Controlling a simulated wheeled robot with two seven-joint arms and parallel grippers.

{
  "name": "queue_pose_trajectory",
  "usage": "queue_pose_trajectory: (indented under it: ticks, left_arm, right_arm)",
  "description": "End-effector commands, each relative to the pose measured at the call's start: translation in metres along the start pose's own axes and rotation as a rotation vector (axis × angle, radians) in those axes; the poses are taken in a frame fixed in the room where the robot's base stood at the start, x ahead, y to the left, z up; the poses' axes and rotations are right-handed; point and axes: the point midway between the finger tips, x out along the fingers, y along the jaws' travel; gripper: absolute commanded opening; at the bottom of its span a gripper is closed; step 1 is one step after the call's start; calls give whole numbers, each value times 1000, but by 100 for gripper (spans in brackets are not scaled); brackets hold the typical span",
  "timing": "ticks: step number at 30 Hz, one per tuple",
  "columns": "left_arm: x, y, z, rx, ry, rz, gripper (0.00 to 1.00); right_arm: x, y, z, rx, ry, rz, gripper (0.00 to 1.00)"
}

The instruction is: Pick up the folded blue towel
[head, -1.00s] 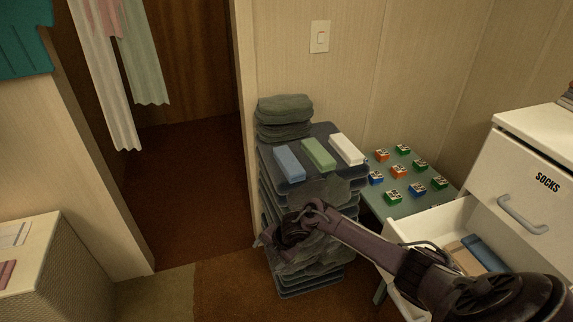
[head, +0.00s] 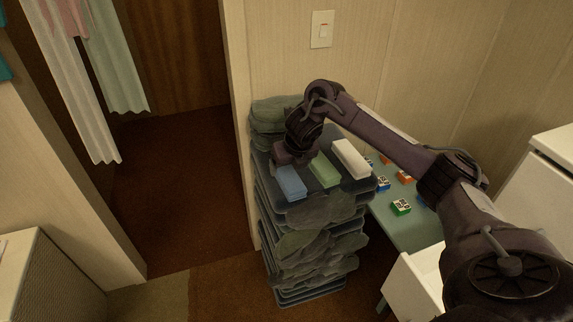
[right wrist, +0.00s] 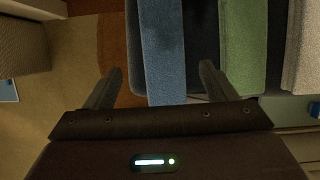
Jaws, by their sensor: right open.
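The folded blue towel (head: 290,183) lies at the left front of the top of a dark stack, left of a green towel (head: 325,170) and a white towel (head: 351,158). My right gripper (head: 284,160) is above the blue towel's rear part, which it hides in the head view. In the right wrist view the open fingers (right wrist: 160,85) stand at either side of the blue towel (right wrist: 162,45), nothing between them gripped. The right finger is close to the green towel (right wrist: 242,45). My left gripper is not in view.
The stack of dark folded cloths (head: 305,240) stands against the wall by a doorway. A low green table (head: 415,228) with several small coloured boxes and a white drawer unit (head: 535,190) stand to the right. Hanging cloths (head: 75,80) are at the left.

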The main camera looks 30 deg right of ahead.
Motion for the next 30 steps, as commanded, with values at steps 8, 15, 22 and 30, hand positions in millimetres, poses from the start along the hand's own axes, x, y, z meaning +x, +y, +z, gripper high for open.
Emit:
queue_pose_trajectory:
  ticks: [8, 15, 22, 30]
  left_arm:
    - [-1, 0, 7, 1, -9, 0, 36]
    - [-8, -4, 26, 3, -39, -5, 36]
    - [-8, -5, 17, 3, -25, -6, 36]
    - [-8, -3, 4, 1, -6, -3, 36]
  right_arm:
    - [20, -1, 0, -7, 2, -4, 78]
    - [51, -3, 3, -4, 3, -4, 78]
    - [76, -4, 4, -7, 1, -3, 78]
    - [77, -4, 4, -7, -1, -4, 73]
